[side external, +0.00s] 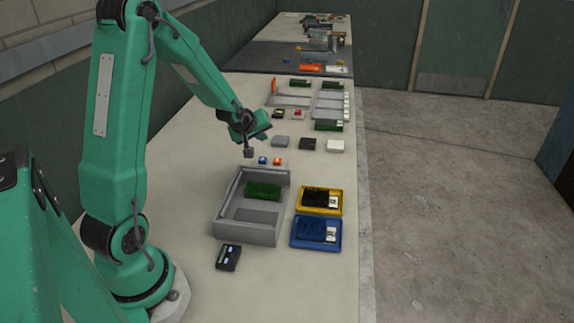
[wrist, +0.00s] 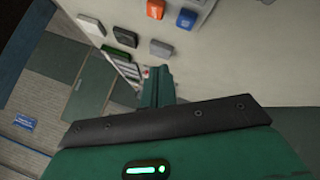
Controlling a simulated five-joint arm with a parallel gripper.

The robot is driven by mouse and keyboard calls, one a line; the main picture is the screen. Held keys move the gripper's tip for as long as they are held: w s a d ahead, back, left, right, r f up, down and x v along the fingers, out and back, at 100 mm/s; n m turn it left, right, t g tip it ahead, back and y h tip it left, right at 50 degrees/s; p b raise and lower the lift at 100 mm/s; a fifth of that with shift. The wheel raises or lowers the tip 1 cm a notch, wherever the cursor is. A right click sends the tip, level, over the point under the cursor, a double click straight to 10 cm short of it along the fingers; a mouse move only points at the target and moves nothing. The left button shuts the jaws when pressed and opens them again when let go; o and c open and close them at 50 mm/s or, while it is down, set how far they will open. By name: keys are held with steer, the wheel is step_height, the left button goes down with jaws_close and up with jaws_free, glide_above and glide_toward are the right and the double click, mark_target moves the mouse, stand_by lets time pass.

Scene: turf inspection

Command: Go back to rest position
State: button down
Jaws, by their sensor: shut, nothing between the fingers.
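My green gripper (side external: 264,131) is raised above the bench in the side external view. Its fingers are together with nothing between them. In the wrist view the closed fingers (wrist: 163,85) point toward the bench and the far wall. My arm is bent, reaching out over the bench from its base at the lower left.
Below are a grey tray (side external: 225,215) holding a green board (side external: 263,190), yellow (side external: 341,201) and blue (side external: 295,233) trays, and a black box (side external: 228,257). Small blue (wrist: 186,18) and orange (wrist: 155,8) blocks lie near the grey block (wrist: 160,48).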

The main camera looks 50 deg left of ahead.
steer(key=s+d+r+m+h, duration=0.1)
steer(key=s+d+r+m, duration=0.2)
steer(key=d+r, duration=0.4)
steer(key=s+d+r+m+h, duration=0.1)
steer(key=s+d+r+m, duration=0.3)
steer(key=d, duration=0.4)
steer(key=s+d+r+m+g+h, duration=0.1)
steer(key=s+d+r+m, duration=0.1)
steer(key=s+d, duration=0.3)
steer(key=s+d+r+m+g+h, duration=0.1)
steer(key=s+d+m, duration=0.4)
steer(key=s, duration=0.4)
steer(key=shift+s+d+r, duration=0.15)
steer(key=shift+s+r, duration=0.25)
